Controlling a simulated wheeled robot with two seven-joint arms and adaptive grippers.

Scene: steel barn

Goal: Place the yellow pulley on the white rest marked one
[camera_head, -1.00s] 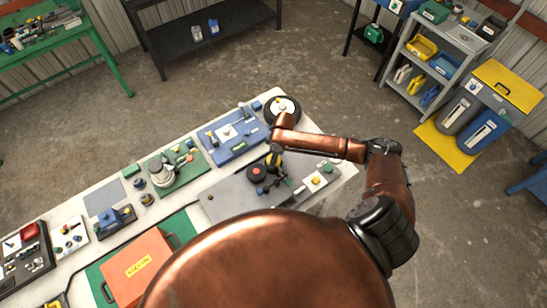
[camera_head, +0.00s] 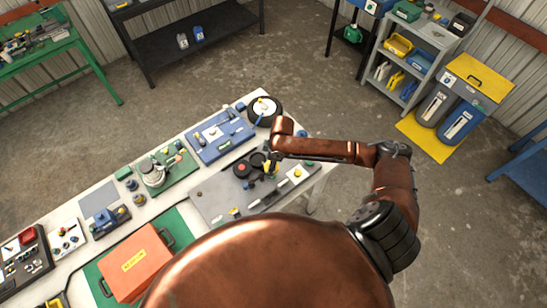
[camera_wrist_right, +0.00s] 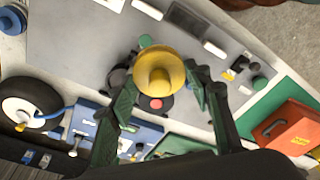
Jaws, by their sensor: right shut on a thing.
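The yellow pulley (camera_wrist_right: 160,72) is held between the green fingertips of my right gripper (camera_wrist_right: 163,82), shut on it, in the right wrist view. In the head view my right gripper (camera_head: 270,166) is over the grey plate (camera_head: 222,193), and the pulley is mostly hidden by the arm. White rests lie on the plate; in the wrist view one white rest (camera_wrist_right: 147,9) is near the top edge and another white rest (camera_wrist_right: 215,49) is right of the pulley. I cannot read their marks. My left gripper is not in view.
Black round parts (camera_head: 243,169) stand on the plate beside the gripper. A blue board (camera_head: 218,135), a black wheel (camera_head: 264,110), a green board (camera_head: 178,170) and an orange case (camera_head: 135,264) share the bench. Open floor lies right of the bench.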

